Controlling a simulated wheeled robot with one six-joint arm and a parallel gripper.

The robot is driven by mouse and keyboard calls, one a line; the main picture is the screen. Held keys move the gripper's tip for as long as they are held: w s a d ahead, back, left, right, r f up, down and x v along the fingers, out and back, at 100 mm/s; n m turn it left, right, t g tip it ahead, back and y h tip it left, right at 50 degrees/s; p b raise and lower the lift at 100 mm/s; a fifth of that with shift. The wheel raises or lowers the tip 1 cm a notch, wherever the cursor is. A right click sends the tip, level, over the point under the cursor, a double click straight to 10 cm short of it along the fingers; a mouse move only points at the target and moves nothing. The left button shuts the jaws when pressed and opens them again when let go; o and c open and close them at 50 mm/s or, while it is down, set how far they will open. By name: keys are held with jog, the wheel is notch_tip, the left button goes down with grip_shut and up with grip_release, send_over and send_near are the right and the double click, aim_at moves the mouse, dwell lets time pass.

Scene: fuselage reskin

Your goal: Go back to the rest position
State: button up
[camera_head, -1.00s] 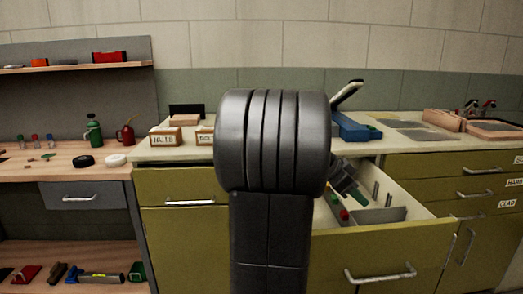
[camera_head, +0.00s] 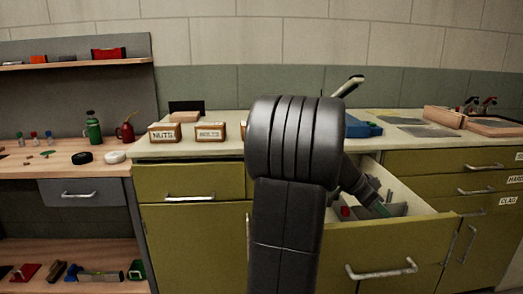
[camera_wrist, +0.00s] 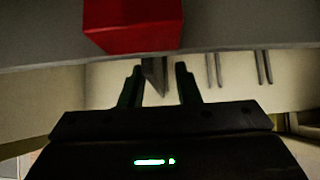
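My gripper (camera_wrist: 160,86) shows in the wrist view with its two dark fingers apart. A grey upright piece shows between or just beyond the fingertips; I cannot tell whether they touch it. In the head view my gripper (camera_head: 382,209) is low in the open drawer (camera_head: 400,236), and my arm hides the drawer's left part. A red block (camera_wrist: 133,24) is just beyond the fingers in the wrist view. A small red thing (camera_head: 345,211) also shows in the drawer in the head view.
The drawer has grey dividers and raised walls around my gripper. The counter (camera_head: 225,152) above holds a NUTS box (camera_head: 164,133), a BOLTS box (camera_head: 210,133) and a blue case (camera_head: 362,127). A wooden bench (camera_head: 55,165) with bottles stands at left.

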jog(key=shift+r+p, duration=2.15)
jog(key=shift+r, duration=0.15)
